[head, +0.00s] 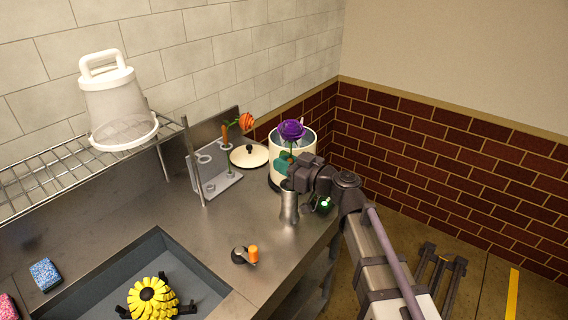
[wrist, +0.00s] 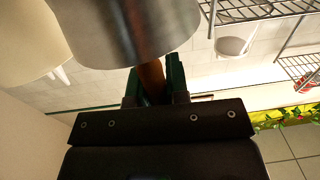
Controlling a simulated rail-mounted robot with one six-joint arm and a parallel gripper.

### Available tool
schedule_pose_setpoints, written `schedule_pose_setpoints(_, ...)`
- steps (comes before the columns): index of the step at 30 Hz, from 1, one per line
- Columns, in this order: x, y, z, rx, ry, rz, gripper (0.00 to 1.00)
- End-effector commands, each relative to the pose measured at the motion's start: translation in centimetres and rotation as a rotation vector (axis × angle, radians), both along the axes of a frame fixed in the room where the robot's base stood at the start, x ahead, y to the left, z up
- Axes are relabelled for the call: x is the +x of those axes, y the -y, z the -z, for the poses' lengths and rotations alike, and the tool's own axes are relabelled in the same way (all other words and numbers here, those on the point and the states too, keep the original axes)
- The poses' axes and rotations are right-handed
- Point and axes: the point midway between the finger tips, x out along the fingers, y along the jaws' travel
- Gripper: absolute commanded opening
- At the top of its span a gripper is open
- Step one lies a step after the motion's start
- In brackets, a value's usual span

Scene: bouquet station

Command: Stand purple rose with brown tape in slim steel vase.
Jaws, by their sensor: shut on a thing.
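The purple rose (head: 292,130) is upright, its bloom above my gripper (head: 284,164). The green fingers are shut on its stem. In the wrist view, my gripper (wrist: 154,86) holds the brown taped stem (wrist: 152,78) between its fingers. The slim steel vase (head: 289,206) stands on the counter near its right edge, directly below the fingers. In the wrist view the vase (wrist: 100,30) is large and close, overlapping the end of the brown part. The lower stem is hidden, so I cannot tell whether it is inside the vase mouth.
A cream pot (head: 307,142) stands just behind the gripper, with a cream lid (head: 246,157) to its left. An orange rose (head: 246,121) stands in a steel holder (head: 226,184). A small dark object with an orange part (head: 253,252) lies in front.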

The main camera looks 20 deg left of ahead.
Motion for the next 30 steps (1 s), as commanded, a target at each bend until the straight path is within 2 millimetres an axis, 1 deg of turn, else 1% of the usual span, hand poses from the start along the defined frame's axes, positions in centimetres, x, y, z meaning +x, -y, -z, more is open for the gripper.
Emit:
schedule_pose_setpoints(5, 0.00, 0.00, -0.04, 0.000, 0.000, 0.000, 0.02)
schedule_pose_setpoints(6, 0.00, 0.00, -0.04, 0.000, 0.000, 0.000, 0.18)
schedule_pose_setpoints(12, 0.00, 0.00, -0.04, 0.000, 0.000, 0.000, 0.37)
schedule_pose_setpoints(15, 0.00, 0.00, -0.03, 0.000, 0.000, 0.000, 0.45)
schedule_pose_setpoints(19, 0.00, 0.00, -0.03, 0.000, 0.000, 0.000, 0.45)
schedule_pose_setpoints(20, 0.00, 0.00, -0.03, 0.000, 0.000, 0.000, 0.47)
schedule_pose_setpoints(30, 0.00, 0.00, -0.03, 0.000, 0.000, 0.000, 0.79)
